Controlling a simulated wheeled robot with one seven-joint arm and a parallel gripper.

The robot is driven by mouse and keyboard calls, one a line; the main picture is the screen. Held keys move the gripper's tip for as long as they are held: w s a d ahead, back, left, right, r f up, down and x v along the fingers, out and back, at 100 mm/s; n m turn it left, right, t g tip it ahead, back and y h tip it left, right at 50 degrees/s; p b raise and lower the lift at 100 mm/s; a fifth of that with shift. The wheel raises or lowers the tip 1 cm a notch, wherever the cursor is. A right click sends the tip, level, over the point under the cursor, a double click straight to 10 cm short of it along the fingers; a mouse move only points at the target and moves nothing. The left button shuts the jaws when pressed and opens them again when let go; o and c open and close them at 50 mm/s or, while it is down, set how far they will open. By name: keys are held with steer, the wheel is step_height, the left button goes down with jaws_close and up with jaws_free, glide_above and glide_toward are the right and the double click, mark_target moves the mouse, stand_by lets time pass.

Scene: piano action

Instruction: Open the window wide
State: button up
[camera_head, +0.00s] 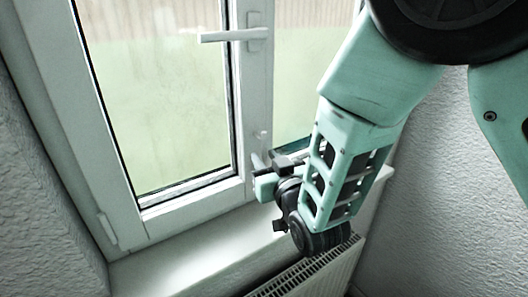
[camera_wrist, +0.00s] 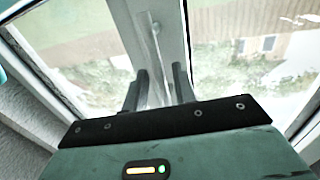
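The window (camera_head: 160,100) has a white frame and a large pane, on the left in the head view. Its white handle (camera_head: 235,35) points left, about horizontal, near the top of the middle post. My gripper (camera_head: 266,162) is at the foot of that post, well below the handle. In the wrist view, the two dark fingers of my gripper (camera_wrist: 159,80) stand apart with the white post (camera_wrist: 160,40) beyond and between them. Nothing is clearly held. I cannot tell whether the fingers touch the frame, or whether the sash is ajar.
A white sill (camera_head: 185,262) runs below the window. A radiator (camera_head: 310,278) with a slotted top is under it, below my arm. Textured walls stand at left and right (camera_head: 440,190). My arm hides part of the right pane.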

steer(key=shift+x, duration=0.8)
jaws_close()
steer(key=shift+s, duration=0.1)
